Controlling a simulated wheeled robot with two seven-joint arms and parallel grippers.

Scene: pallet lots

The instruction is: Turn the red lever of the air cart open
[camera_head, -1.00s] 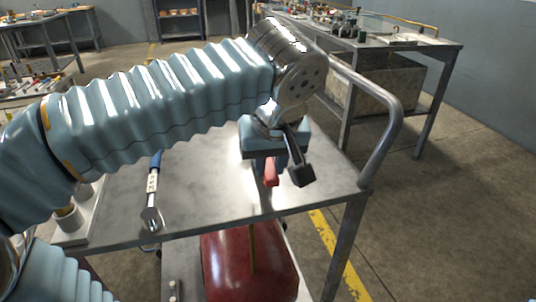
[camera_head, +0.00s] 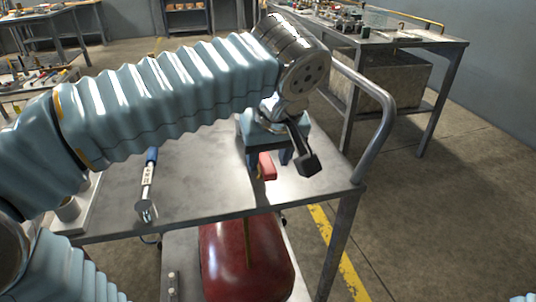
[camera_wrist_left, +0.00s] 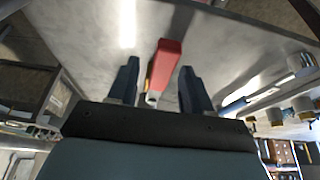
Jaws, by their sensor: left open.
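The red lever (camera_head: 266,166) shows just below my left gripper in the head view, near the right end of the cart top. It also shows in the left wrist view (camera_wrist_left: 164,66), lying between the two dark fingers and apart from both. My left gripper (camera_head: 268,161) is open around the lever, with a finger on either side of it. The lever's mount is largely hidden by the gripper. The cart (camera_head: 200,190) has a grey metal top, and a red tank (camera_head: 228,262) sits on its lower level. My right gripper is not in view.
A blue-handled tool (camera_head: 148,185) lies on the cart top, left of the lever. White cylinders on a pale tray (camera_head: 85,215) stand at the cart's left end. A curved grey handle (camera_head: 385,110) rises at the right. A workbench (camera_head: 400,42) stands behind.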

